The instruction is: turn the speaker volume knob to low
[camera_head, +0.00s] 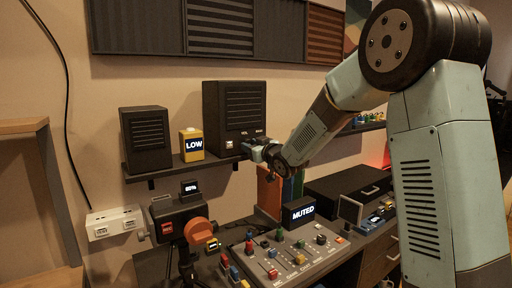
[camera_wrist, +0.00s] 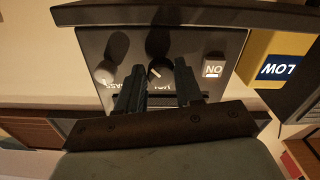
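The large black speaker (camera_head: 235,115) stands on the wall shelf. Its lower panel, seen inverted in the wrist view, carries a dark volume knob (camera_wrist: 159,71) with a white pointer line and a partly covered "VOL" label. My gripper (camera_wrist: 150,68) is open, with one finger on each side of this knob and small gaps visible; I cannot tell whether it touches. In the head view, my gripper (camera_head: 251,151) is at the speaker's lower right corner. A yellow box (camera_head: 191,145) beside the speaker displays "LOW"; it also shows in the wrist view (camera_wrist: 252,62).
A bass knob (camera_wrist: 105,72) and an "ON" switch (camera_wrist: 213,68) flank the volume knob. A smaller speaker (camera_head: 146,140) shares the shelf (camera_head: 172,170). Below are a mixer (camera_head: 285,262), a camera (camera_head: 180,220) and a "MUTED" display (camera_head: 299,212).

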